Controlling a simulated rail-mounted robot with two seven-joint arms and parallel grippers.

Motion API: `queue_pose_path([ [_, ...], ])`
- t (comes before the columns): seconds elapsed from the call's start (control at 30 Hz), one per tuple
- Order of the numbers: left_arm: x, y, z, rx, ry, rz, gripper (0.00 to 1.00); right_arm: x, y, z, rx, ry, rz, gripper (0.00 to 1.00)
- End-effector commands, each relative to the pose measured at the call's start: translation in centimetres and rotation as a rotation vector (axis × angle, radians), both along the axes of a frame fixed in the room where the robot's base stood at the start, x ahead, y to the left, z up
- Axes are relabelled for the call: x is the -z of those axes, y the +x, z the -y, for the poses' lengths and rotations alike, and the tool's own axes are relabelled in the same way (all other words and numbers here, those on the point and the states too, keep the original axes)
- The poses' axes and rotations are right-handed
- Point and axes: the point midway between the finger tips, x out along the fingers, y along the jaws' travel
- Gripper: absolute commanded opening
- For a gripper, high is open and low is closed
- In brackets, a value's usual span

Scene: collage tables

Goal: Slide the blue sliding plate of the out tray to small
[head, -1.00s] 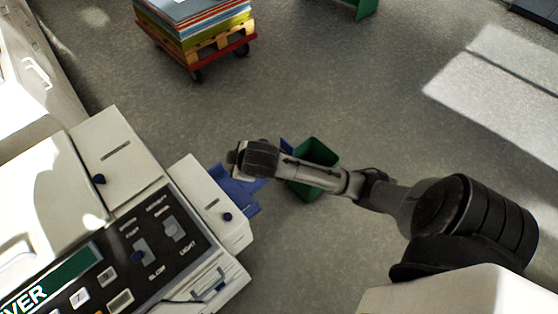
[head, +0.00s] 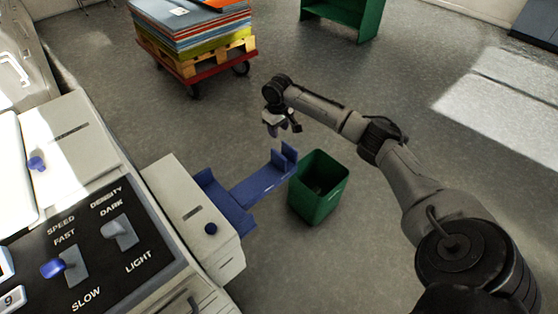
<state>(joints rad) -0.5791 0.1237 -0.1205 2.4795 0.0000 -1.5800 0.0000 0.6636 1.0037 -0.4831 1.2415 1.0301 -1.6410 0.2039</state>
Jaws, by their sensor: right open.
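The blue out tray (head: 228,207) juts from the right side of the pale copying machine. A blue sliding plate (head: 284,160) stands upright at the tray's outer end, far from the machine body. My right gripper (head: 283,128) is open and empty, above and slightly beyond the plate in the head view. It appears apart from the plate. My left gripper is not in view.
A green bin (head: 319,186) stands on the floor just right of the tray's outer end. The machine's control panel (head: 88,255) is at lower left. A red cart (head: 196,79) stacked with coloured sheets is behind. Open floor lies around.

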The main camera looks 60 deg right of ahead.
Motion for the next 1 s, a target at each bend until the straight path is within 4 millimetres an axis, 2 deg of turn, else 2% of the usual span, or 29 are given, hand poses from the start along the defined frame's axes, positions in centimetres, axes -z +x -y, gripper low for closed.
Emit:
queue_pose_path([
  [0.17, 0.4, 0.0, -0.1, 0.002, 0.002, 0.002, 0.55, 1.4, -0.4, -0.1, 0.041, 0.043, -0.016, 0.43],
  [0.27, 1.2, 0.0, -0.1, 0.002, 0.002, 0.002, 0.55, 2.9, -0.4, -0.1, 0.041, 0.045, -0.017, 0.43],
  [0.7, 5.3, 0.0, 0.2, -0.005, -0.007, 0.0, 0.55, 10.9, -0.4, -0.1, 0.039, 0.042, -0.016, 0.43],
  [1.0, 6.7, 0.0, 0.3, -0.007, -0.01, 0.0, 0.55, 13.8, -0.3, -0.2, 0.039, 0.043, -0.015, 0.43],
])
